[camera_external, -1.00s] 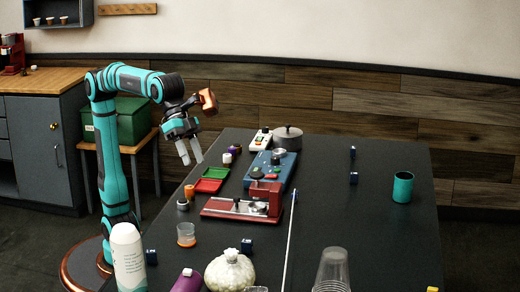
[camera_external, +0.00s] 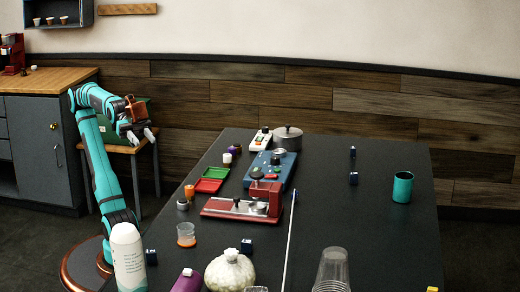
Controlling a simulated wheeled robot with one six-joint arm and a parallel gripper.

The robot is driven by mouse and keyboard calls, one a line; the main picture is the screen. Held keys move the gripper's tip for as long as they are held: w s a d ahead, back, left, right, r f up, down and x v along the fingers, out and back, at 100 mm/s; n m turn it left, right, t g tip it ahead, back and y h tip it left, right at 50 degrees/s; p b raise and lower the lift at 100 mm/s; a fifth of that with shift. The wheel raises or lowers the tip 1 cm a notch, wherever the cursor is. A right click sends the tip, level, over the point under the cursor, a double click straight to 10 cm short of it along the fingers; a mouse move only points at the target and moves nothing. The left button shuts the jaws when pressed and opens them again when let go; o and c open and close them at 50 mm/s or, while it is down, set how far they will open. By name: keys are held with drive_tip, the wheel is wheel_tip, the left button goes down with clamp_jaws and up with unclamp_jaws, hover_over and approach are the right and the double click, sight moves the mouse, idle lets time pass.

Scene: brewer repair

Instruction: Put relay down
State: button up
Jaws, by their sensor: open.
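My gripper (camera_external: 142,136) is open, with its two pale fingers spread and nothing visible between them. I cannot tell which thing is the relay. Small dark blue blocks lie on the black table (camera_external: 390,240): one near the front middle (camera_external: 247,246), one at the left edge (camera_external: 151,257), and two at the back right (camera_external: 353,178).
A red and green tray (camera_external: 211,180), a blue device (camera_external: 268,170) and a red metal fixture (camera_external: 245,206) occupy the table's left middle. The right middle is mostly clear.

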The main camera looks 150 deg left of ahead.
drive_tip(key=shift+m+t, duration=0.4)
drive_tip(key=shift+t, duration=0.3)
drive_tip(key=s, duration=0.1)
drive_tip(key=s+f, duration=0.1)
drive_tip(key=s, duration=0.1)
drive_tip(key=s+f, duration=0.1)
drive_tip(key=shift+s+d+f, duration=0.1)
drive_tip(key=shift+s+d, duration=0.1)
drive_tip(key=shift+o, duration=0.5)
drive_tip(key=shift+w, duration=0.1)
